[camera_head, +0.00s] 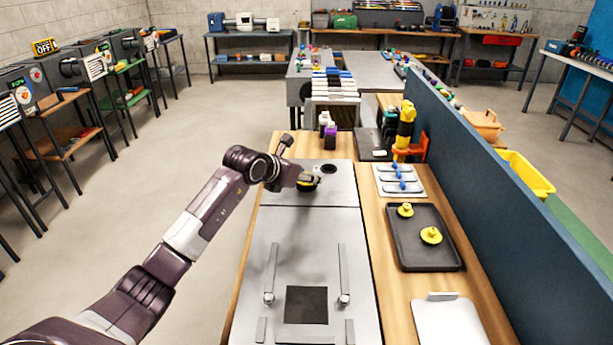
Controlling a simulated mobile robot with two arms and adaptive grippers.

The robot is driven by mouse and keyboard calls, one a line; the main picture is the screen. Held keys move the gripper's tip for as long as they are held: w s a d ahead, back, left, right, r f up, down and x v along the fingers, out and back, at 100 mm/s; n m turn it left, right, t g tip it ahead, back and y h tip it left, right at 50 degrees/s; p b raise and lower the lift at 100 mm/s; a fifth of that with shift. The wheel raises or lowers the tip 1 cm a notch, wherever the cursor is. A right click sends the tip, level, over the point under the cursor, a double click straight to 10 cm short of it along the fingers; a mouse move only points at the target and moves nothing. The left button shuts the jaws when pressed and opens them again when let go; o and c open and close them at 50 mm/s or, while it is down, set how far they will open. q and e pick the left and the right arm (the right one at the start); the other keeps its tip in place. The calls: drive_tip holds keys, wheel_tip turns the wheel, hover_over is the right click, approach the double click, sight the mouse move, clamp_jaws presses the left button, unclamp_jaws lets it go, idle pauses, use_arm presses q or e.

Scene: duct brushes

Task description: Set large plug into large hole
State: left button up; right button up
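My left gripper (308,181) is over the far part of the grey metal panel (262,240). A small yellow-and-dark thing (309,187) shows right at its fingertips, partly hidden; I cannot tell whether it is held or sits at a hole. A round dark hole (328,169) is in the panel just right of the gripper. Two yellow plugs stand on the black tray (409,257) at right: a larger one (431,236) and a smaller one (405,210). The finger opening is too small to make out. My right gripper is not in view.
A square dark opening (306,305) and two metal rails (271,270) are on the near panel. A plate with blue-tipped parts (398,180), a yellow-black tool (405,128) and bottles (330,138) stand behind. A blue partition (480,170) bounds the bench on the right.

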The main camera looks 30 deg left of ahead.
use_arm(q)
drive_tip(key=shift+r+p, duration=0.35)
drive_tip(key=shift+r, duration=0.35)
idle(0.8)
drive_tip(key=shift+r, duration=0.15)
drive_tip(key=shift+r+p, duration=0.3)
drive_tip(key=shift+r, duration=0.3)
idle(1.0)
drive_tip(key=o, duration=0.5)
drive_tip(key=shift+s, duration=0.1)
